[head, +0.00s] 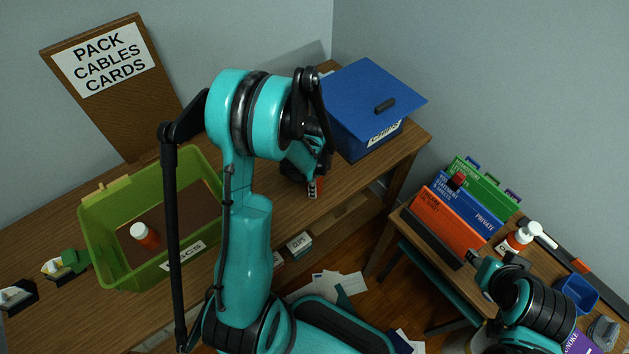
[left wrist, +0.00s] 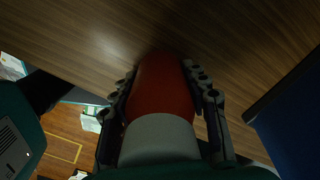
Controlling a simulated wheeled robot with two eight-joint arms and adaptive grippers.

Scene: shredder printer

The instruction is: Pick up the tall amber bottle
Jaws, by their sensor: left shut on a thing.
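My left gripper (left wrist: 165,95) is shut on an amber-red bottle with a white cap (left wrist: 162,85). The cap faces the wrist camera and a finger lies on each side of the body. Its far end is close to the wooden desktop; I cannot tell whether it touches. In the head view my left gripper (head: 308,172) is at the desk's front edge, left of the blue box, mostly hidden by my arm. A sliver of the bottle (head: 317,187) shows below it. My right gripper (head: 484,266) is over the side table; its fingers are unclear.
Another amber bottle with a white cap (head: 148,236) stands in the green bin (head: 105,262). One more (head: 517,238) is on the side table beside binders (head: 446,222). The lidded blue box (head: 362,100) stands close to the right of my left gripper. Papers lie on the floor.

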